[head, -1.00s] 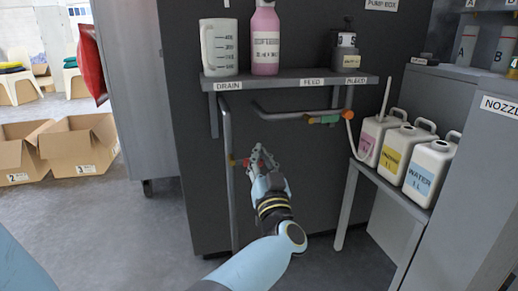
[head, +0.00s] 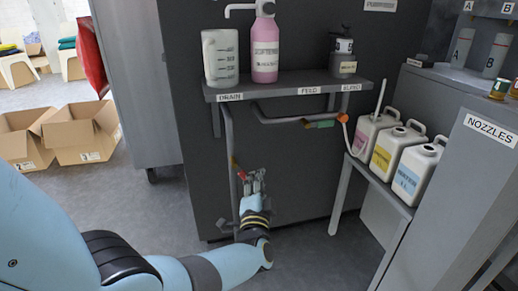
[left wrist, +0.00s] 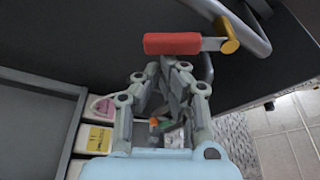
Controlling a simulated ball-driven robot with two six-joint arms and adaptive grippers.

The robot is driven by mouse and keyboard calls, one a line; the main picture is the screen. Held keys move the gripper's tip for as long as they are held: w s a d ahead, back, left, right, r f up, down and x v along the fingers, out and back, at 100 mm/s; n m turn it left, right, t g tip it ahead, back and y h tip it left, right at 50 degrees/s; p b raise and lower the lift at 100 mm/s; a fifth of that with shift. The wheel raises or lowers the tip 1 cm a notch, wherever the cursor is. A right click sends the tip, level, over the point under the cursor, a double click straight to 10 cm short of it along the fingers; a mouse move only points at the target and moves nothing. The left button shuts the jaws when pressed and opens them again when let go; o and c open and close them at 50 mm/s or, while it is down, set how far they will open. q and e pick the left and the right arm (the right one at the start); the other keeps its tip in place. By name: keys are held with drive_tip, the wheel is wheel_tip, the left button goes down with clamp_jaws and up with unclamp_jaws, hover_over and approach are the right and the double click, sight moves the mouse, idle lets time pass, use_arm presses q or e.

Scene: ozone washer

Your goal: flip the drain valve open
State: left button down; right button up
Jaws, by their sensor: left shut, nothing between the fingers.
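The drain valve has a red handle (head: 239,169) on the vertical pipe (head: 229,142) under the DRAIN label (head: 230,97). In the left wrist view the red handle (left wrist: 172,43) sticks out sideways from a brass-coloured body (left wrist: 229,35) beside the grey pipe. My left gripper (head: 254,177) is shut and empty, just right of and below the handle in the head view. In the left wrist view its fingertips (left wrist: 175,64) are close under the handle; I cannot tell whether they touch it. My right gripper is not in view.
The feed valve (head: 320,124) is to the right. White canisters (head: 408,175) stand on a side stand. Cardboard boxes (head: 83,134) lie far left.

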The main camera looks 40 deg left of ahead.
use_arm(q)
drive_tip(key=shift+s+a+f+m+g+h+p, duration=0.2)
drive_tip(key=shift+s+a+f+m+p, duration=0.2)
drive_tip(key=shift+m, duration=0.4)
drive_tip(key=shift+s+a+f+m+g+h+p, duration=0.1)
drive_tip(key=shift+s+a+f+m+h+p, duration=0.1)
drive_tip(key=shift+s+f+m+p, duration=0.45)
drive_tip(key=shift+a+f+m+g+h+p, duration=0.1)
drive_tip(key=shift+a+m+h+p, duration=0.15)
drive_tip(key=shift+m, duration=0.7)
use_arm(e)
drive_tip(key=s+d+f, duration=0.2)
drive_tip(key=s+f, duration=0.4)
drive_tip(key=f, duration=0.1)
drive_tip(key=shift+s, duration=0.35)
use_arm(q)
drive_tip(key=shift+a, duration=0.1)
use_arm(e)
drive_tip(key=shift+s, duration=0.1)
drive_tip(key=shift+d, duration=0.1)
